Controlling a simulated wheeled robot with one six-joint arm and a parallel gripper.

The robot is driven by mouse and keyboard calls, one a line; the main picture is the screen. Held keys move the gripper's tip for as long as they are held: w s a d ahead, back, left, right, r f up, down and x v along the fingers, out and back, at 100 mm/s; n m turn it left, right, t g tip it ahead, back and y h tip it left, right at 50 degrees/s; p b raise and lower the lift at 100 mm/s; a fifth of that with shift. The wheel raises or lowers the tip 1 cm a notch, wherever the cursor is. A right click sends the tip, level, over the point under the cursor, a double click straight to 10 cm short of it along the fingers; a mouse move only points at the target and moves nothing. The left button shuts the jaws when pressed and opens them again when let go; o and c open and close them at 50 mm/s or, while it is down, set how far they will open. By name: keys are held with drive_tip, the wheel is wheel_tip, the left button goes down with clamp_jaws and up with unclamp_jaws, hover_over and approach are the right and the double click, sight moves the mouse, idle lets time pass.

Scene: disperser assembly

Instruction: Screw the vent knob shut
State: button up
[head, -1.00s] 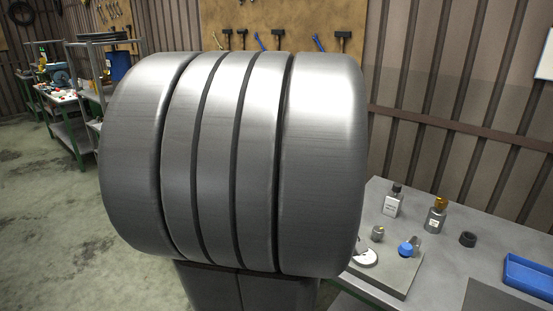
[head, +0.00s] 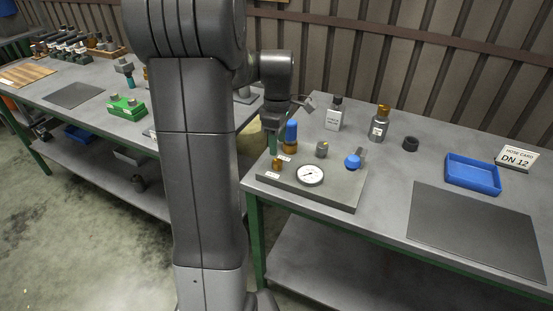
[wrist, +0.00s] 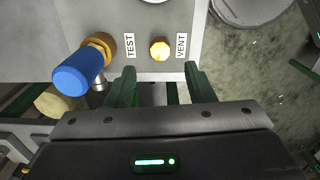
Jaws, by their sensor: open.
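The vent knob (wrist: 160,50) is a small brass-yellow knob on the grey plate, between the TEST and VENT labels in the wrist view. In the head view the knob (head: 277,163) is near the plate's left front corner. My gripper (wrist: 160,72) is open, its two green fingers spread to either side below the knob in the wrist picture. The knob lies just beyond the fingertips, roughly centred, and nothing is held. In the head view my gripper (head: 275,145) is above and behind the knob, largely hidden by its own body.
A brass valve with a blue handle (wrist: 78,74) stands close left of the fingers in the wrist view. The plate (head: 330,197) also carries a gauge (head: 311,175) and a blue-ended part (head: 353,161).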

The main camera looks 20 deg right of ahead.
sight(277, 161)
wheel_tip(277, 161, down, 7)
drive_tip(key=shift+f, duration=0.1)
idle(0.3)
drive_tip(key=c, duration=1)
